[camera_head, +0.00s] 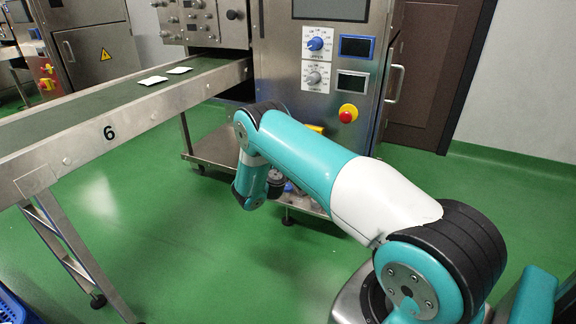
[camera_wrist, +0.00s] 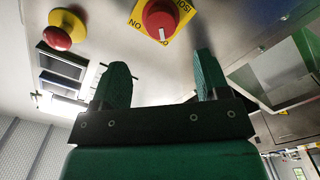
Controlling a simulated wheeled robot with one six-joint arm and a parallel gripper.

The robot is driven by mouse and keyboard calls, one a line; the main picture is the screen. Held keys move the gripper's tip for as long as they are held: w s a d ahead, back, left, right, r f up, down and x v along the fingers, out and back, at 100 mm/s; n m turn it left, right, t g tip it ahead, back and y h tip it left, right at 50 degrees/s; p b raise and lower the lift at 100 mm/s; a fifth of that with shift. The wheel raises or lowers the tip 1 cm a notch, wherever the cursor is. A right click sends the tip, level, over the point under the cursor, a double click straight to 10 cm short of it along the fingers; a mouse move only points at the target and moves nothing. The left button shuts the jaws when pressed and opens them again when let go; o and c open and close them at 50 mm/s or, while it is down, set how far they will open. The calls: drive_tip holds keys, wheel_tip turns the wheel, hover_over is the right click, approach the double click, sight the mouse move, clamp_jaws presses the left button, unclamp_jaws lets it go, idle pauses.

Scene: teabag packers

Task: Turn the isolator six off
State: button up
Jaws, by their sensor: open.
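In the wrist view the isolator is a red rotary knob (camera_wrist: 159,17) on a yellow plate with black lettering. "ON" and part of "ISOL" are readable; the top of the plate is cut off. A white mark shows on the knob's lower edge in the picture; I cannot tell which setting it points at. My gripper (camera_wrist: 162,82) is open and empty, its green fingers apart and short of the knob, which lies beyond the gap between them. In the head view my arm hides most of the isolator; a yellow sliver (camera_head: 316,128) shows above it. My fingers are hidden there.
A red emergency button on a yellow base (camera_head: 348,113) sits on the same panel, near the isolator, and in the wrist view (camera_wrist: 58,36). Above are a blue dial (camera_head: 316,44) and a grey dial (camera_head: 314,78). The conveyor marked 6 (camera_head: 60,150) runs left.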

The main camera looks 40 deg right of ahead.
drive_tip(key=b+v, duration=0.8)
drive_tip(key=b, duration=1.1)
drive_tip(key=shift+a+f+b, duration=0.15)
drive_tip(key=shift+f+b, duration=0.1)
drive_tip(key=shift+b, duration=0.05)
drive_tip(key=shift+s, duration=0.15)
